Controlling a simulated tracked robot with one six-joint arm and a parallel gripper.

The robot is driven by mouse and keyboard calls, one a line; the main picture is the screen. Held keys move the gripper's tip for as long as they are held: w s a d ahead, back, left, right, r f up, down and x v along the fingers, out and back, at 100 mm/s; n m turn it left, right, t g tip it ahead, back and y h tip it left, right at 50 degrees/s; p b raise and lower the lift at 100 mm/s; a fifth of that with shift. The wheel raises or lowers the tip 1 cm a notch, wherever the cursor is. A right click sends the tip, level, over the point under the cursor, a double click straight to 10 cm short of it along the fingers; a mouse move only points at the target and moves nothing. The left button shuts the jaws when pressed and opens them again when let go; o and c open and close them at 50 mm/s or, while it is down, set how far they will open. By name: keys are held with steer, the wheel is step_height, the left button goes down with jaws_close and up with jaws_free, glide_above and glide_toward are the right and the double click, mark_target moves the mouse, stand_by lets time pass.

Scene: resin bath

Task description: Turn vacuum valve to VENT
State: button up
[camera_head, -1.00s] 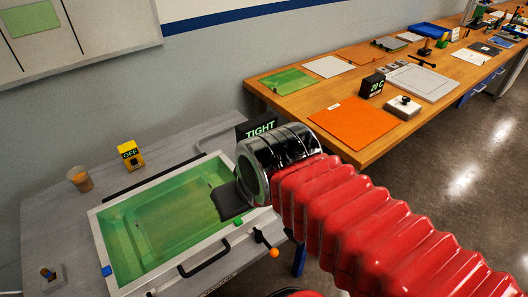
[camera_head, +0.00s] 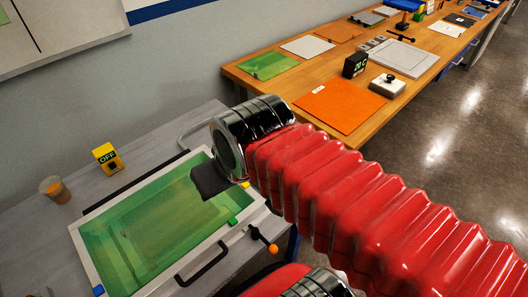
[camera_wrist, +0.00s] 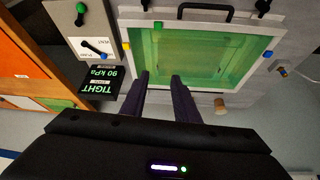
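In the wrist view the vacuum valve (camera_wrist: 94,48) is a small dark handle with a blue end on a white plate. The plate carries small lettering that appears upside down, including what looks like VENT. The handle lies slanted across the plate; its exact setting is hard to read. Beside it a black display (camera_wrist: 100,82) reads TIGHT and 90 kPa. My gripper (camera_wrist: 160,78) is open and empty, its fingers apart in front of the green bath, to the right of the valve. In the head view my gripper (camera_head: 209,181) is over the bath's far right part. The valve is hidden there.
The resin bath (camera_head: 161,284) has a pale rim and a black front handle. An orange-knobbed lever (camera_head: 264,239) is at its near right corner. A yellow OFF box (camera_head: 108,158) and a cup (camera_head: 54,189) stand behind. A wooden bench (camera_head: 395,110) holds mats and small boxes.

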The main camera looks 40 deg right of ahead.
steer(key=w+d+n+g, duration=0.4)
steer(key=w+d+n, duration=0.2)
steer(key=w+d, duration=0.65)
steer(key=w+d+f+n+g, duration=0.1)
steer(key=w+d+f+n, duration=0.1)
steer(key=w+d+f, duration=0.3)
steer(key=w+d+f+n+g+y, duration=0.1)
steer(key=w+d+f, duration=0.3)
steer(key=d, duration=0.4)
steer(key=shift+w+d+f+n+g, duration=0.35)
steer(key=shift+f+n+g, duration=0.4)
steer(key=shift+n, duration=0.15)
steer(key=shift+f, duration=0.1)
steer(key=f, duration=0.4)
steer(key=s+a+f, duration=0.1)
steer(key=f, duration=0.4)
steer(key=s+f, duration=0.1)
steer(key=f, duration=0.3)
steer(key=shift+s+a+f, duration=0.1)
steer(key=shift+a+f, duration=0.05)
steer(key=shift+a, duration=0.2)
jaws_close()
